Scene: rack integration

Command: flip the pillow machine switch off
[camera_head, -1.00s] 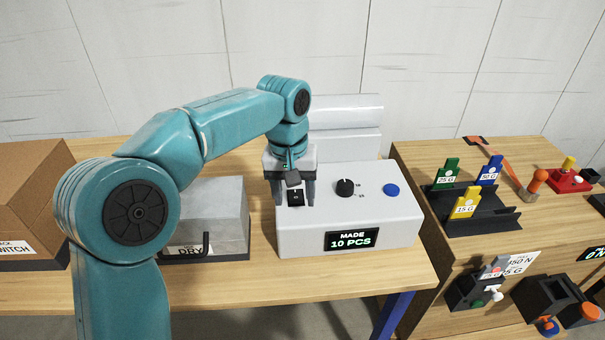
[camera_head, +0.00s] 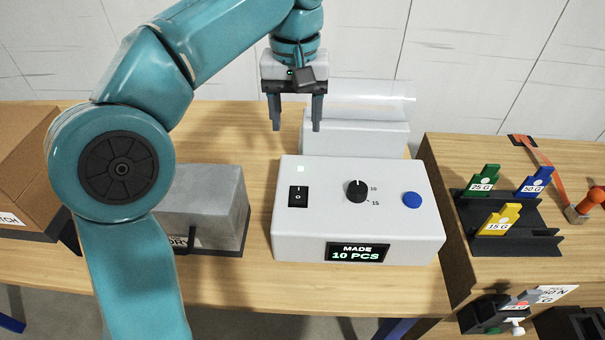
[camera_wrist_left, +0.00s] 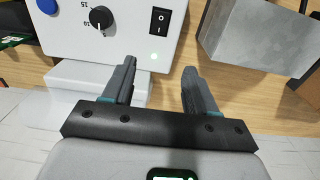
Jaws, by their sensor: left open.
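The pillow machine (camera_head: 310,225) is a white box on the wooden table, with a display reading "MADE 10 PCS". Its black rocker switch (camera_head: 298,196) sits at the left of its top face, marked with a line and a circle. A pale square light shows just behind the switch. In the left wrist view the switch (camera_wrist_left: 160,20) is beyond the fingertips, with a small greenish-white light beside it. My left gripper (camera_head: 297,128) is open and empty, raised above and behind the switch, touching nothing. My right gripper is in no view.
The machine top also has a black knob (camera_head: 357,190) and a blue button (camera_head: 411,200). A grey "DRY" box (camera_head: 205,205) stands to the left, and a cardboard box (camera_head: 25,165) farther left. A black rack (camera_head: 505,238) with coloured tags is on the right table.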

